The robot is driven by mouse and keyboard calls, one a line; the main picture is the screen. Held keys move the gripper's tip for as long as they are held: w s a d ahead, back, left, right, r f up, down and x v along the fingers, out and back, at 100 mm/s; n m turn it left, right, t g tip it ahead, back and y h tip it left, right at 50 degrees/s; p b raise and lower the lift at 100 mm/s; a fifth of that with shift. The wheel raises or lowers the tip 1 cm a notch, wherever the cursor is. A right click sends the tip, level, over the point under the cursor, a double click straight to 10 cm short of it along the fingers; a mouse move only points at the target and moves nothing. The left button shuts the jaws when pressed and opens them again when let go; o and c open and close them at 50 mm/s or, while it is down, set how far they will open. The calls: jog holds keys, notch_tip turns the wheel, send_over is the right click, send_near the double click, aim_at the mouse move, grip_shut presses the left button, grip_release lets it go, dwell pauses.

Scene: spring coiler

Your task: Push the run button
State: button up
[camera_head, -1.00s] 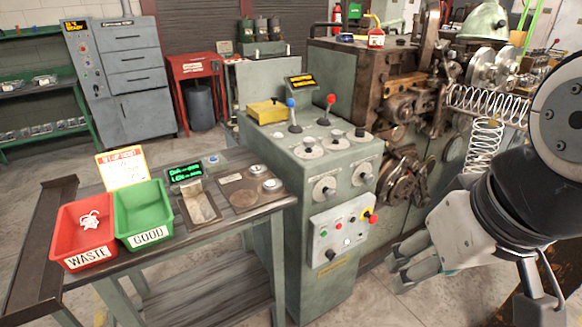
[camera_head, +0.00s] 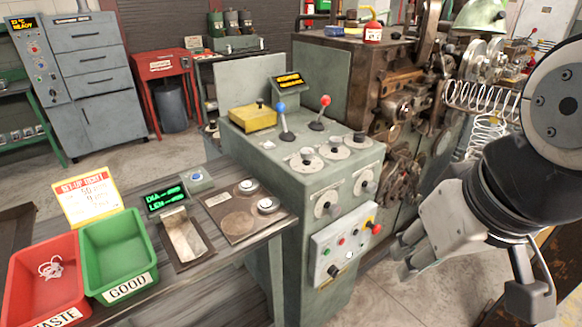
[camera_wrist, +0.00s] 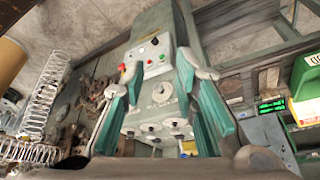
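The machine's grey-green console (camera_head: 300,190) carries a light control panel (camera_head: 345,247) on its front. The panel holds small red, green and white buttons, a black knob (camera_head: 334,270) and a red-and-yellow emergency stop (camera_head: 375,227). I cannot read the labels, so I cannot tell which button is run. My gripper (camera_head: 404,256) is right of the panel, apart from it and empty. In the wrist view my gripper (camera_wrist: 160,66) has its two green-padded fingers spread. The panel (camera_wrist: 146,52) shows between and beyond them, with the emergency stop (camera_wrist: 122,68) at its left.
A bench at left holds a red waste bin (camera_head: 45,280), a green good bin (camera_head: 120,255), a set-up ticket (camera_head: 88,196) and a small gauge display (camera_head: 166,198). Two levers (camera_head: 284,122) stand on the console. Coiled springs (camera_head: 485,105) hang at right. Floor shows before the console.

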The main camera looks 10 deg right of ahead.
grip_shut()
dwell(1.0)
